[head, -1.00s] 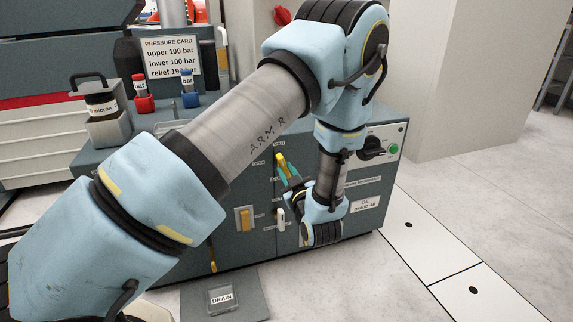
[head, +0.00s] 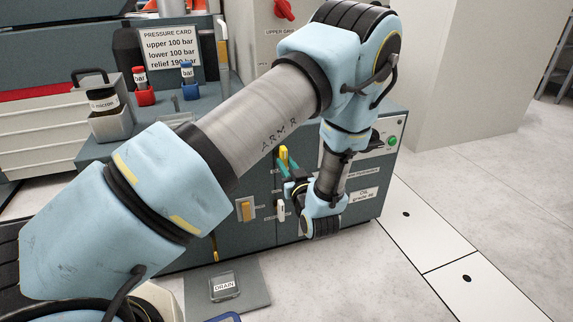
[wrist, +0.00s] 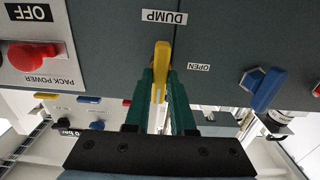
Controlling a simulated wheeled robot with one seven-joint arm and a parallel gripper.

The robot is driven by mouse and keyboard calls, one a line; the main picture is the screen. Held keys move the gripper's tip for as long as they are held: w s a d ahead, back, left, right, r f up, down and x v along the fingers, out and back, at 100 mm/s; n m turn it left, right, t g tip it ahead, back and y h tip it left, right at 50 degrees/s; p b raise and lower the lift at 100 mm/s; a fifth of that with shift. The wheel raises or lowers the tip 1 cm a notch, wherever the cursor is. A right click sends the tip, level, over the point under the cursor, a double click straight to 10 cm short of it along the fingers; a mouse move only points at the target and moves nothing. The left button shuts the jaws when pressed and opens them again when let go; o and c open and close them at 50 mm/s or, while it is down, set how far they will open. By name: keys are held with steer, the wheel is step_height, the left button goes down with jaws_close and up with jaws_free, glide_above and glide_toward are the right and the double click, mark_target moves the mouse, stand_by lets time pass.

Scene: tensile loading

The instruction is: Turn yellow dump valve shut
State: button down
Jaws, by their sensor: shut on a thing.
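The yellow dump valve handle (wrist: 162,62) sits on the grey cabinet front, beside a DUMP label (wrist: 164,17) and an OPEN label (wrist: 199,67) in the wrist view, where lettering appears upside down. My gripper (wrist: 160,88) has its green fingers shut on the handle, one on each side. In the head view the handle (head: 283,154) stands close to upright, with my gripper (head: 291,168) at it from the right. The fingers hide part of the handle, and my arm covers part of the cabinet in the head view.
The wrist view shows a blue handle (wrist: 266,89) on the right and a red PACK POWER knob (wrist: 34,54) on the left.

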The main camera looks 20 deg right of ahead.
steer(key=c, duration=0.8)
jaws_free()
steer(key=shift+o, duration=0.2)
steer(key=shift+s, duration=0.1)
steer(key=s+a+p, duration=0.1)
steer(key=s, duration=0.9)
steer(key=shift+s+a+p, duration=0.15)
steer(key=shift+s+p, duration=0.1)
steer(key=shift+p, duration=0.15)
